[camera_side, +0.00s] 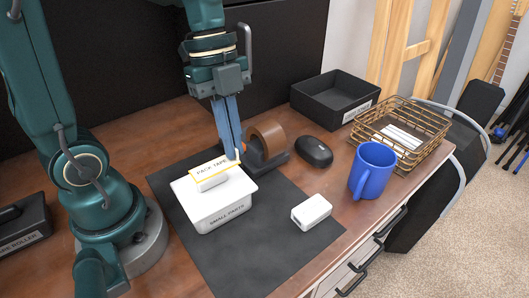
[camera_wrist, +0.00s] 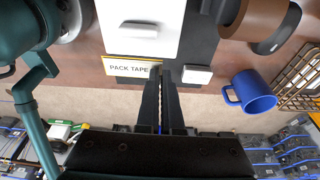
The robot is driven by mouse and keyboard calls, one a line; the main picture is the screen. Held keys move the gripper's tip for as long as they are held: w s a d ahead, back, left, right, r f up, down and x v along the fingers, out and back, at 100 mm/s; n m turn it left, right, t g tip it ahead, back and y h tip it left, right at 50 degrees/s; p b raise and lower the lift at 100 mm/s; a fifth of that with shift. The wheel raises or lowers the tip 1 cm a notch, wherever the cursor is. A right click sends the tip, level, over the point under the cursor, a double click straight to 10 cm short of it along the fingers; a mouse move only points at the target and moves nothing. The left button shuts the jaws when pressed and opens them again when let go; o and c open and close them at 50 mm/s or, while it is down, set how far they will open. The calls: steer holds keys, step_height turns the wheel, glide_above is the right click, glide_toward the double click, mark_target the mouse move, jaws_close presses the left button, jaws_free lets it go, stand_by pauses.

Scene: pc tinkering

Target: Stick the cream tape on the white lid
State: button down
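The cream tape (camera_side: 210,169), a flat strip with a yellow edge and the words PACK TAPE, shows above the white lid (camera_side: 238,187) in the side view. It also shows in the wrist view (camera_wrist: 126,68), along the near edge of the white lid (camera_wrist: 112,20). The lid has a raised handle and sits on a white box (camera_side: 224,214) marked SMALL PARTS. My gripper (camera_side: 237,158) points down, its fingers close together at the tape's right end. In the wrist view the fingertips (camera_wrist: 161,74) pinch that end. Whether the tape touches the lid is unclear.
A brown tape roll on a dark dispenser (camera_side: 267,138) stands just behind my gripper. A black mouse (camera_side: 314,151), small white box (camera_side: 311,212), blue mug (camera_side: 371,171), wire basket (camera_side: 402,135) and black tray (camera_side: 335,97) are to the right. The dark mat's front (camera_side: 250,255) is clear.

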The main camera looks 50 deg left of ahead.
mark_target(238, 186)
steer(key=shift+a+x, duration=0.25)
steer(key=shift+x, duration=0.7)
steer(key=shift+a+x, duration=0.2)
steer(key=shift+x, duration=0.75)
steer(key=shift+a+x, duration=0.25)
steer(key=shift+x, duration=0.65)
steer(key=shift+f, duration=0.65)
steer(key=c, duration=1)
jaws_free()
steer(key=shift+r, duration=0.1)
steer(key=shift+v, duration=2.5)
